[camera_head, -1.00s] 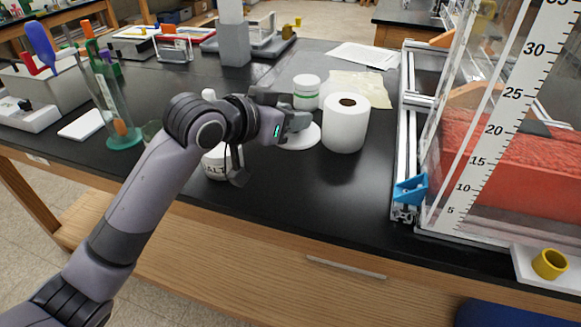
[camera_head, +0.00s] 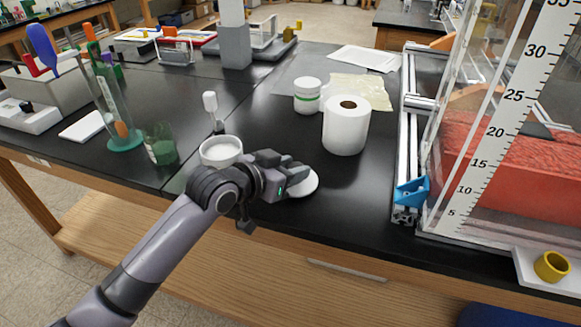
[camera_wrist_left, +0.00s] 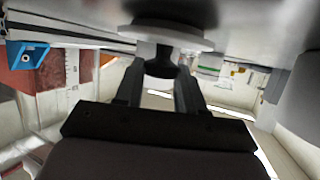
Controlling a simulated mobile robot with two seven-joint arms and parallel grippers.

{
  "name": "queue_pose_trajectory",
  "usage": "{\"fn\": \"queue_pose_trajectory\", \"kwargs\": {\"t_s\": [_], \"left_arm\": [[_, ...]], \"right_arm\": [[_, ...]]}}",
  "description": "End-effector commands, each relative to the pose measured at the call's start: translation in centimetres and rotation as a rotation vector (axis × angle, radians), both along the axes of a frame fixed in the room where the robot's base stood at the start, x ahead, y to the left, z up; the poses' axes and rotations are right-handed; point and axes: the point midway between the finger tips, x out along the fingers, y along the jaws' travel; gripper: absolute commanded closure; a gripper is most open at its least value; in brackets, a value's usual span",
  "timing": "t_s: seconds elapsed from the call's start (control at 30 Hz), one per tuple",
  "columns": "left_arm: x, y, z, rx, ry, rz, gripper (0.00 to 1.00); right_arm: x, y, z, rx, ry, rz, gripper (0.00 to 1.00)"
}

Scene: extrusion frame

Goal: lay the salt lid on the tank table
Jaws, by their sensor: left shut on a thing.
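The salt lid (camera_head: 306,186) is a white disc just right of the salt jar, over the front part of the black tank table (camera_head: 345,215). My left gripper (camera_head: 290,174) is above it and partly covers it. In the left wrist view, the fingers (camera_wrist_left: 158,85) are shut on the dark knob of the lid (camera_wrist_left: 165,37). Whether the lid touches the table or hovers slightly above it, I cannot tell. The white salt jar (camera_head: 221,149) stands uncovered behind my left wrist, its white contents showing. My right gripper is out of view.
A paper roll (camera_head: 345,128) and a green-banded white tub (camera_head: 307,95) stand behind the lid. A green beaker (camera_head: 160,146) is left of the jar. The clear tank (camera_head: 480,130) with its blue clip (camera_head: 411,191) is at right. Bare tabletop lies between lid and tank.

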Motion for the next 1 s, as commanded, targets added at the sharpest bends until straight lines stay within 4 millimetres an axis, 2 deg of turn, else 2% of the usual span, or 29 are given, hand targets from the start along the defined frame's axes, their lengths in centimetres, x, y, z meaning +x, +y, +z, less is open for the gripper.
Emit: {"fn": "queue_pose_trajectory", "kwargs": {"t_s": [0.13, 0.17, 0.2, 0.23, 0.67, 1.0], "left_arm": [[0.0, 0.0, -0.3, 0.0, 0.0, 0.0, 0.91], [0.0, 0.0, -0.3, 0.0, 0.0, 0.0, 0.55], [0.0, 0.0, -0.3, 0.0, 0.0, 0.0, 0.42], [0.0, 0.0, -0.3, 0.0, 0.0, 0.0, 0.36], [-0.3, 0.3, 0.3, 0.0, 0.0, 0.0, 0.36], [-3.5, 3.1, 2.0, 0.0, -0.001, 0.001, 0.36]], "right_arm": [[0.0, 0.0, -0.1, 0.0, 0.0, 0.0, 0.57], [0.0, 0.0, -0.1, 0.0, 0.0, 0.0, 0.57], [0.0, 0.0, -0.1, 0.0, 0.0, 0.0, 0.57], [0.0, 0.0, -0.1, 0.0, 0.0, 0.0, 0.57], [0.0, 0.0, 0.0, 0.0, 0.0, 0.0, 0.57], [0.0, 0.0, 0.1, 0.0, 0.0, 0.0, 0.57]]}}
